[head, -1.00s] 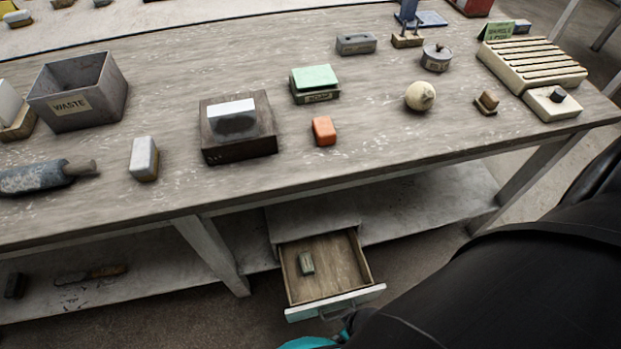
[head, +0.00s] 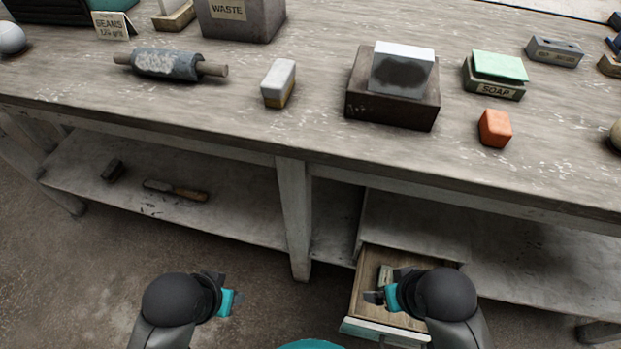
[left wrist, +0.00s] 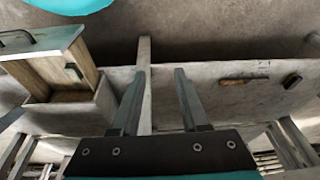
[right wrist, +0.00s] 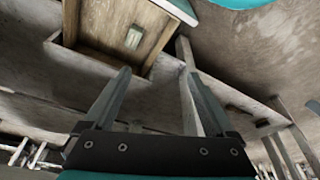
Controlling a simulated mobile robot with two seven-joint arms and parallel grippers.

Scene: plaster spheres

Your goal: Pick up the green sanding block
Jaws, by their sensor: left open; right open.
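A small grey-green block (head: 386,273) lies in the open drawer (head: 362,303) under the bench; my right gripper partly covers this area in the head view. The block also shows in the right wrist view (right wrist: 133,37) and, darker, in the left wrist view (left wrist: 73,71). A pale green slab (head: 499,66) lies on the soap holder (head: 495,90) on the bench. My right gripper (head: 378,297) is open and empty, in front of the drawer in the head view. My left gripper (head: 233,302) is open and empty, left of the drawer.
The bench top (head: 330,150) overhangs the drawer. A bench leg (head: 294,215) stands left of the drawer. The lower shelf (head: 220,205) holds a brush-like tool (head: 175,190) and a dark block (head: 113,171). An orange block (head: 495,128) sits near the bench edge.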

